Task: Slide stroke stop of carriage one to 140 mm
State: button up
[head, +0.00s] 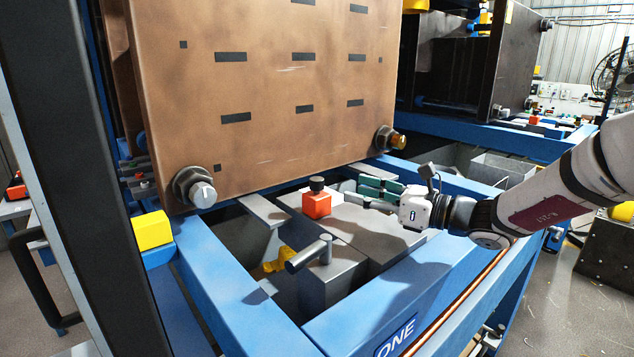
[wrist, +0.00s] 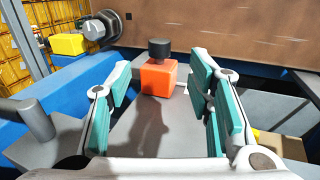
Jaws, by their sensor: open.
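The stroke stop looks to be the orange block (head: 317,204) with a black knob on top, standing on a grey plate (head: 358,222) inside the blue frame marked ONE. In the wrist view the orange block (wrist: 158,78) stands upright ahead, between the lines of the two jaws. My gripper (head: 362,193) reaches in from the right, low over the plate, with its fingertips to the right of the block. In the wrist view my gripper (wrist: 163,88) is open and empty, its teal pads apart on either side. I cannot make out any millimetre scale.
A large brown plate (head: 265,90) with big bolts stands behind the block. A grey handle (head: 310,254) rises left of my gripper. A yellow block (head: 153,230) sits on the blue frame (head: 235,285) at left. Open gaps lie inside the frame.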

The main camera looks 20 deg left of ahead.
aim_at(323, 183)
jog(key=x, duration=1.1)
jog(key=shift+a+p, duration=0.2)
jog(key=shift+p, duration=0.1)
grip_shut()
